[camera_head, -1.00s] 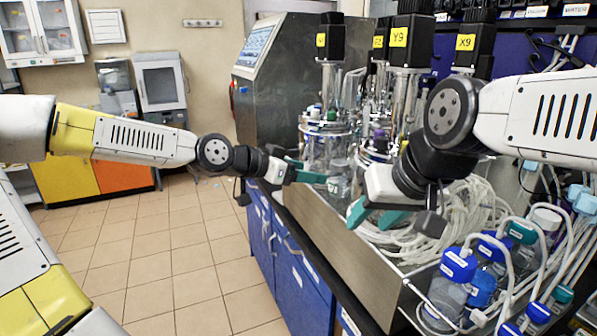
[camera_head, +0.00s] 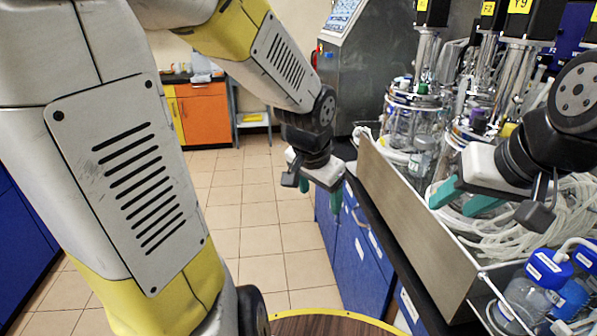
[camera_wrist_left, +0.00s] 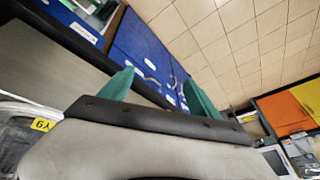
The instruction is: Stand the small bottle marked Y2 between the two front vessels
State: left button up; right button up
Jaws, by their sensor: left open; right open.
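A small clear bottle (camera_head: 421,160) with a pale cap stands upright in the steel tray (camera_head: 405,205), at the gap between the two front vessels. Its mark is too small to read. The left front vessel (camera_head: 400,118) is left of and behind it; the right front vessel (camera_head: 452,160) is close on its right. My left gripper (camera_head: 320,197) is open and empty, pointing down outside the tray to its left. Its two teal fingers also show apart in the left wrist view (camera_wrist_left: 160,93). My right gripper (camera_head: 463,199) is open over the tray, in front of the right vessel.
Coiled clear tubing (camera_head: 530,225) fills the tray's right part. Blue-capped bottles (camera_head: 530,295) stand at the lower right. A steel cabinet with a screen (camera_head: 365,75) is behind the tray. Blue drawers (camera_head: 360,255) are below the bench. Tiled floor (camera_head: 250,215) is free on the left.

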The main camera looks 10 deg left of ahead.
pick_arm(q)
jog(key=s+a+r+n+t+h, duration=0.1)
jog(key=s+a+r+n, duration=0.3)
jog(key=s+r, duration=0.5)
jog(key=shift+s+a+r+n+t+h, duration=0.2)
jog(key=shift+s+a+n+t+h, duration=0.15)
jog(key=shift+s+n, duration=0.3)
dwell(0.4)
